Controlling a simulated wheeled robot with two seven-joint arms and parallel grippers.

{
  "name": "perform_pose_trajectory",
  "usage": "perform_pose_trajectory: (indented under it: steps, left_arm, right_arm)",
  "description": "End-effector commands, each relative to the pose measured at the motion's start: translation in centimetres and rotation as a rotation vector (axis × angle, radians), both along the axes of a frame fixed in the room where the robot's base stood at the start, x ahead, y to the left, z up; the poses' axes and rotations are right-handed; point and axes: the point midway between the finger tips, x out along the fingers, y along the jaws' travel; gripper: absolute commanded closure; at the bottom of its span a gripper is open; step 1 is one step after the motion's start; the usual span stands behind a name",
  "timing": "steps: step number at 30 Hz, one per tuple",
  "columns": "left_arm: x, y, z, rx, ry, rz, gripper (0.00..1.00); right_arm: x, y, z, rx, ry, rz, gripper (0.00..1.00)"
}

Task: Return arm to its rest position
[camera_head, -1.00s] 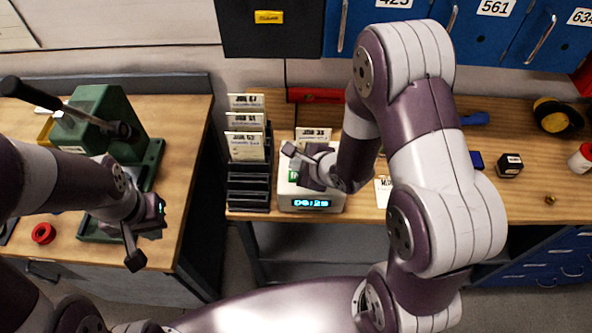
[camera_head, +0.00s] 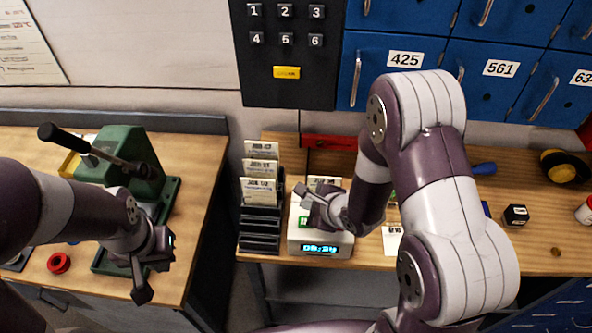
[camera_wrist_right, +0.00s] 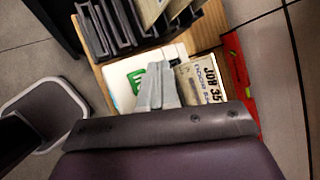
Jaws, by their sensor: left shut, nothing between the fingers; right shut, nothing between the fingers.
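My right gripper (camera_head: 304,193) is shut and empty. I cannot tell whether the fingertips touch either. My left gripper (camera_head: 142,289) is shut and empty, low in front of the green lever press (camera_head: 128,148) at the left bench.
A black rack (camera_head: 259,222) with several job cards stands left of the white box. A red spool (camera_head: 59,263) lies on the left bench. A black cube (camera_head: 516,215) and a yellow-black item (camera_head: 565,167) sit at the right. Blue lockers (camera_head: 398,72) stand behind. A floor gap separates the benches.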

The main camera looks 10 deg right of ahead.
Motion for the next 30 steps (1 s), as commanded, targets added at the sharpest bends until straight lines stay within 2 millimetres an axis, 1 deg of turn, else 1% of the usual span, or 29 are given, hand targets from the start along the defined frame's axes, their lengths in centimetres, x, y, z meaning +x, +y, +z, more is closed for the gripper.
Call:
perform_pose_trajectory:
  steps: [5,8,11,12,13,14,15,17,18,20,21,22,23,24,25,27,30]
  left_arm:
    - [0.0,0.0,0.0,0.000,0.000,0.000,1.00]
    - [0.0,0.0,0.0,0.000,0.000,0.000,1.00]
    - [0.0,0.0,0.0,0.000,0.000,0.000,1.00]
    - [0.0,0.0,0.0,0.000,0.000,0.000,1.00]
    - [0.0,0.0,-0.4,0.000,0.000,0.000,1.00]
    - [0.0,0.0,-0.9,0.000,0.000,0.000,1.00]
    - [0.0,0.0,-1.7,0.000,0.000,0.000,1.00]
    - [0.0,0.0,-3.1,0.000,0.000,0.000,1.00]
    - [0.0,0.0,-4.0,0.000,0.000,0.000,1.00]
    - [0.0,0.0,-5.6,0.000,0.000,0.000,1.00]
    - [0.0,0.0,-6.9,0.000,0.000,0.000,1.00]
    - [0.0,0.0,-8.0,0.000,0.000,0.000,1.00]
    - [0.0,0.0,-9.5,0.000,0.000,0.000,1.00]
    - [0.0,0.0,-10.3,0.000,0.001,0.000,1.00]
    - [0.0,0.0,-10.7,0.000,0.001,0.000,1.00]
    - [0.0,0.0,-10.9,0.000,0.001,0.000,1.00]
    - [0.0,0.0,-10.5,0.000,0.000,0.000,1.00]
  right_arm:
    - [0.0,0.0,0.0,-0.006,-0.003,0.006,1.00]
    - [-0.4,-0.2,-0.5,-0.113,-0.019,0.108,1.00]
    - [-2.9,-1.8,-2.5,-0.394,0.034,0.364,1.00]
    - [-4.1,-2.8,-2.9,-0.527,0.068,0.510,1.00]
    - [-5.0,-3.5,-3.2,-0.622,0.092,0.632,1.00]
    - [-6.0,-4.2,-3.6,-0.708,0.119,0.760,1.00]
    - [-7.2,-5.0,-3.8,-0.803,0.150,0.934,1.00]
    - [-9.1,-5.9,-3.8,-0.899,0.187,1.195,1.00]
    - [-10.4,-6.3,-3.7,-0.934,0.200,1.362,1.00]
    - [-12.1,-6.5,-3.3,-0.955,0.194,1.583,1.00]
    - [-13.1,-6.4,-3.2,-0.954,0.175,1.704,1.00]
    - [-13.8,-6.2,-3.1,-0.949,0.155,1.779,1.00]
    - [-14.3,-5.9,-3.2,-0.950,0.130,1.814,1.00]
    - [-14.0,-5.6,-2.8,-0.966,0.110,1.788,1.00]
    - [-13.6,-5.6,-2.4,-0.989,0.091,1.767,1.00]
    - [-12.9,-5.5,-1.9,-1.020,0.068,1.753,1.00]
    - [-12.9,-5.5,-1.6,-1.019,0.068,1.754,1.00]
